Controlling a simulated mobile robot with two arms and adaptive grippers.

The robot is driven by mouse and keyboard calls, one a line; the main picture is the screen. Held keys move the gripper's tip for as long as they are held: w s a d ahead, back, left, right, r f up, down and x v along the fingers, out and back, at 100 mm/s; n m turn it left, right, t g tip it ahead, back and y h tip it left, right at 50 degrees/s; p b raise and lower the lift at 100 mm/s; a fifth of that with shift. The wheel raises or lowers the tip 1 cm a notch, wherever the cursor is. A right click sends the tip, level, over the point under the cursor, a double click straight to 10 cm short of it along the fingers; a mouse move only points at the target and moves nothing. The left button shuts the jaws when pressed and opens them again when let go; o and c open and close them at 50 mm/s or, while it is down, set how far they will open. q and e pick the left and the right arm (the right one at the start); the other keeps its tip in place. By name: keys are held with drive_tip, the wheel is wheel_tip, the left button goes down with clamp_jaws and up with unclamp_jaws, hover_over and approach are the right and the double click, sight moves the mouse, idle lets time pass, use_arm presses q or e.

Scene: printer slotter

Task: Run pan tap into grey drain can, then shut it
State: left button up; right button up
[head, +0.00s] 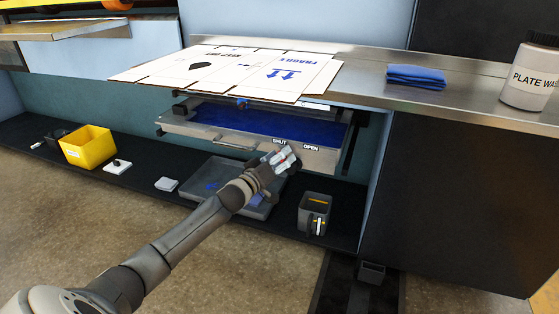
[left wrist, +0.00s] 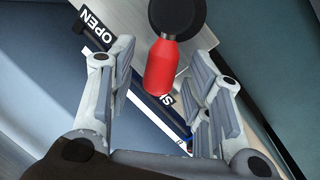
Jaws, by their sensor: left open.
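The pan (head: 320,158) is a shallow metal drawer of dark blue liquid under the counter, with SHUT and OPEN labels on its front. My left gripper (head: 284,158) is at that front by the labels, open. In the left wrist view, the tap's red handle (left wrist: 172,70) with a black round hub lies between the open fingers (left wrist: 163,62), not clasped. The handle points toward the partly covered SHUT label. In the head view my gripper hides the tap. The grey drain can (head: 316,212) stands on the black lower shelf, right of and below my gripper. My right gripper is out of view.
A grey tray (head: 196,191) with blue spots lies on the shelf below the pan. A yellow bin (head: 86,147) stands at left. Flat cardboard (head: 215,70) overhangs the pan. A folded blue cloth (head: 416,77) and a plate wash tub (head: 532,75) are on the counter.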

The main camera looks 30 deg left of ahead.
use_arm(q)
drive_tip(key=shift+c, duration=0.5)
clamp_jaws()
drive_tip(key=shift+r, duration=0.1)
